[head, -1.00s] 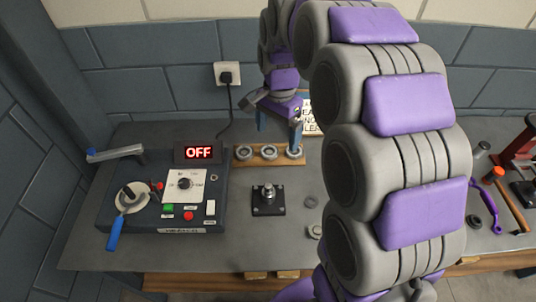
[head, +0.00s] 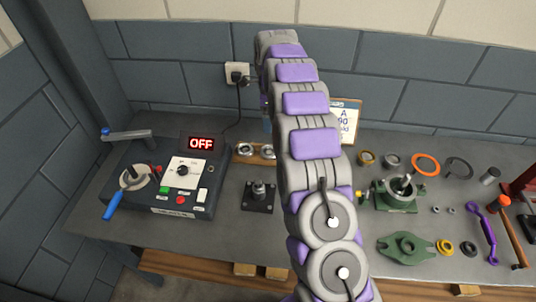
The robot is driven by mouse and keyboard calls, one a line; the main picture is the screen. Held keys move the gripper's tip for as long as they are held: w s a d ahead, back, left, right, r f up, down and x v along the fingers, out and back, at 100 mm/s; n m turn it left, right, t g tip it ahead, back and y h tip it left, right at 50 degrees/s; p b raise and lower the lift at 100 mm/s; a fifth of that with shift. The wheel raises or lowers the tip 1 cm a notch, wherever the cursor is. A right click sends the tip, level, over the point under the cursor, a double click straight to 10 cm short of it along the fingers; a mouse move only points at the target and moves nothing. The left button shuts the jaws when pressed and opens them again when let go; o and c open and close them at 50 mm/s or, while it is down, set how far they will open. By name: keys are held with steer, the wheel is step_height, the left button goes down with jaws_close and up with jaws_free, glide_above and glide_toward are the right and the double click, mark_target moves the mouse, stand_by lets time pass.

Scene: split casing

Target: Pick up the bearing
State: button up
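A wooden rack (head: 254,161) near the middle of the bench holds silver ring-shaped bearings. One bearing (head: 244,149) is at its left and another (head: 267,151) is right of it. The rack's right end, where a third ring showed earlier, is hidden behind my arm. My gripper is almost wholly hidden behind my arm. Only a small bluish piece, perhaps a finger (head: 266,125), shows at the arm's left edge just above the rack. Whether it is open, or touches or holds a bearing, I cannot tell.
A control box (head: 170,180) with a red OFF display (head: 201,143) stands at left. A black base with a metal post (head: 258,195) stands before the rack. A green housing (head: 397,192), a green flange (head: 406,246) and an orange ring (head: 426,165) lie at right. Tools crowd the far right.

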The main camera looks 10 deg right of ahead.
steer(key=b, duration=0.3)
glide_above(269, 151)
steer(key=f, duration=0.8)
steer(key=s+f, duration=0.1)
steer(key=f, duration=0.3)
steer(key=shift+w+d+f, duration=0.1)
steer(key=shift+d+f, duration=0.05)
steer(key=shift+f, duration=0.25)
steer(key=f, duration=0.1)
steer(key=f+b, duration=0.1)
steer(key=f, duration=0.2)
steer(key=shift+w+a+f, duration=0.2)
steer(key=shift+w+f, duration=0.05)
steer(key=shift+f, duration=0.1)
steer(key=shift+r, duration=0.1)
steer(key=c, duration=1.2)
steer(key=shift+r, duration=0.1)
steer(key=shift+c, duration=0.2)
